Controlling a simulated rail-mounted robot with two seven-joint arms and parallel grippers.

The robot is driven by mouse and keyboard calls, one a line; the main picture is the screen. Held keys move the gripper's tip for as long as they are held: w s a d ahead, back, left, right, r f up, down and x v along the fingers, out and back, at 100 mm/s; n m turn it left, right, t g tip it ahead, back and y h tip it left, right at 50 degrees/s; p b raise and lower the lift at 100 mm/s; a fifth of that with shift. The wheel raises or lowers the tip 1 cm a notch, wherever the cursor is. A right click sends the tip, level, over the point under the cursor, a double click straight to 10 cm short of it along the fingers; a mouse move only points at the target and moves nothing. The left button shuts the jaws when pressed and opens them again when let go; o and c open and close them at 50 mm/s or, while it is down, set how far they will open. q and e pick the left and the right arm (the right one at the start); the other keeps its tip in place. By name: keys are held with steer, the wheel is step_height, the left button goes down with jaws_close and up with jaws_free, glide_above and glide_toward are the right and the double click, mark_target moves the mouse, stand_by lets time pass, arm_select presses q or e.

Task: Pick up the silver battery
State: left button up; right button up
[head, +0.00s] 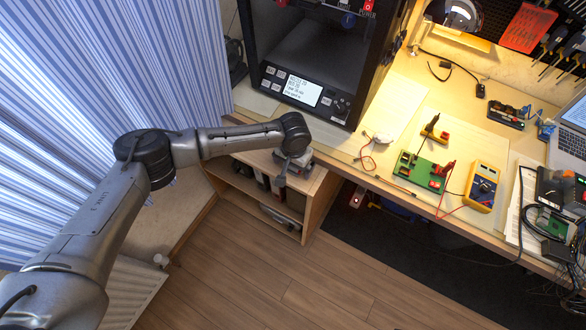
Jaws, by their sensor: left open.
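I cannot make out a silver battery for sure in the head view. Small parts on the desk are too small to tell apart. My left gripper (291,168) is open and points down at the desk's front edge, above the low wooden shelf and below the printer. Its fingers are partly hidden by my own wrist, and I see nothing held between them. My right gripper is not in view.
The desk (395,105) holds a black 3D printer (312,55), a green circuit board (422,172), a yellow multimeter (482,188) and a laptop (568,138). Loose red wires lie near the board. A wooden shelf (313,185) stands beneath my gripper. Floor is open in front.

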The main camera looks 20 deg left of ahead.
arm_select(q)
steer(key=c, duration=1)
steer(key=shift+r, duration=0.15)
